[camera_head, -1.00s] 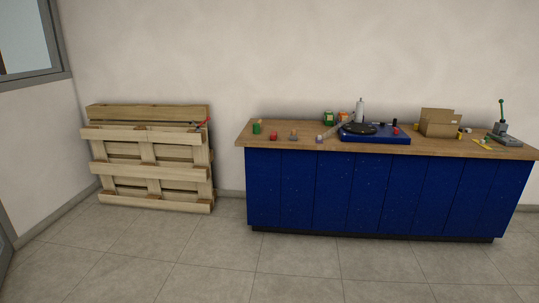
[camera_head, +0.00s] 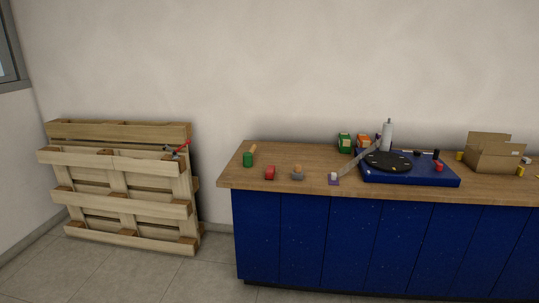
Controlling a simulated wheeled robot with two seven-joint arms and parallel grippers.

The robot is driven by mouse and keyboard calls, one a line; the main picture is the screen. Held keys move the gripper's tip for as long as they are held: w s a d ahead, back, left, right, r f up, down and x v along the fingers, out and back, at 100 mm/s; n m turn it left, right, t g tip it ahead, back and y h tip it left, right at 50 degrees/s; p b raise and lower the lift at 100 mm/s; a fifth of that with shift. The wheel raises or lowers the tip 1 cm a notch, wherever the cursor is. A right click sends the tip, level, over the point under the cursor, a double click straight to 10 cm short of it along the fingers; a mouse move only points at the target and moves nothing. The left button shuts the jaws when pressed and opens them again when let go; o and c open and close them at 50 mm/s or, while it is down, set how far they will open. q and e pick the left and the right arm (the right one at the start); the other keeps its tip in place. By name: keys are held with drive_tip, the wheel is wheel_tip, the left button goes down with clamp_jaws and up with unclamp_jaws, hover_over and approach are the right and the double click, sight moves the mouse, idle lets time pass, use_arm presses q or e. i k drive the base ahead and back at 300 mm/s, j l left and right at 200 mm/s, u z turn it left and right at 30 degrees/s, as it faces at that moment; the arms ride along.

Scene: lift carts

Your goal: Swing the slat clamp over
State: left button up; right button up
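A small clamp with a red handle (camera_head: 178,150) sits at the upper right of a wooden pallet (camera_head: 120,206), near its top slats. The pallet stands on edge, leaning by the wall at the left. The clamp is small in the view, and I cannot tell how its jaws or arm are set. Neither of my grippers is in view.
A blue cabinet (camera_head: 340,240) with a wooden worktop (camera_head: 300,186) stands right of the pallet, with a floor gap between them. On it are a green object (camera_head: 248,159), a red object (camera_head: 270,173), a blue turntable unit (camera_head: 410,178) and a cardboard box (camera_head: 494,157).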

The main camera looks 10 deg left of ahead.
sight(188, 141)
drive_tip(key=i+u, duration=0.2)
drive_tip(key=i, duration=0.25)
drive_tip(key=i+u, duration=0.25)
drive_tip(key=i, duration=0.2)
drive_tip(key=i+l+u, duration=0.2)
drive_tip(key=i, duration=0.25)
drive_tip(key=i+l+u, duration=0.1)
drive_tip(key=i+u, duration=0.15)
drive_tip(key=i, duration=0.2)
